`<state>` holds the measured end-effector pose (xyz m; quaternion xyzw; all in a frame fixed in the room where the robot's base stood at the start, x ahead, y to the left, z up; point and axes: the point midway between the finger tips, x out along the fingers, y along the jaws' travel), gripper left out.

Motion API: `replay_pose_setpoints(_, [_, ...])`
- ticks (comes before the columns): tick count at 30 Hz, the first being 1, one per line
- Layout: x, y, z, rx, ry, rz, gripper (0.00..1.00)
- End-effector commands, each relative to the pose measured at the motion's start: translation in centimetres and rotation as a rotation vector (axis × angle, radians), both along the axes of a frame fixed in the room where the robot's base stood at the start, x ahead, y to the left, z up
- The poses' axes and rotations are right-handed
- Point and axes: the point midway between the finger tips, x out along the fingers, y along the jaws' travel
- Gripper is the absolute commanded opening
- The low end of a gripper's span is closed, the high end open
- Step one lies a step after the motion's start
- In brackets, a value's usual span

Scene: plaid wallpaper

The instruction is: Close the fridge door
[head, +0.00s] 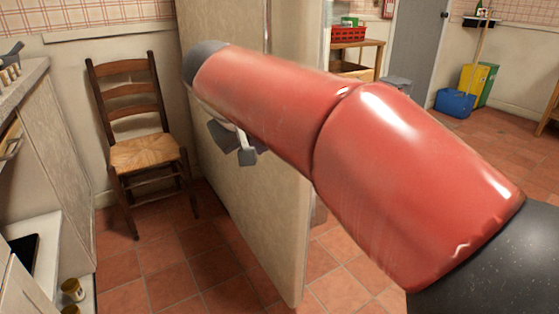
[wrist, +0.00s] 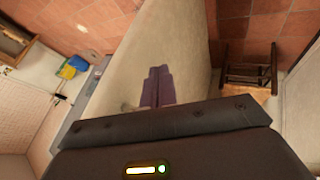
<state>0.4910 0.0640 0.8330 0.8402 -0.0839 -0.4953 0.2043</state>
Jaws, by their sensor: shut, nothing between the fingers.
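The fridge door (head: 255,225) is a tall, pale beige panel standing open in the middle of the head view, its lower corner toward me. My red arm crosses in front of it from the lower right. My gripper (head: 236,146) is by the door's left face; whether it touches is unclear. In the wrist view the door (wrist: 185,40) fills the middle, and my gripper (wrist: 158,70) shows as two dark fingers together, shut and empty against that pale background. The fridge body is mostly hidden behind the door and arm.
A wooden chair (head: 132,110) with a woven seat stands left of the door, by the wall. A counter (head: 45,140) runs along the left edge. Tiled floor (head: 190,275) is open in front. A blue bin (head: 455,103) stands far right.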

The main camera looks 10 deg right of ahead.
Motion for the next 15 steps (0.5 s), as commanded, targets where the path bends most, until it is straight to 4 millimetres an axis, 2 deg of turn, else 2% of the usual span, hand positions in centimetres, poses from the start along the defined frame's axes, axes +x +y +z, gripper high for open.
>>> replay_pose_setpoints(5, [1.0,-0.8,-1.9,-0.002,0.003,-0.002,0.00])
replay_pose_setpoints(15, [4.6,-3.3,-7.6,-0.002,0.004,-0.001,0.00])
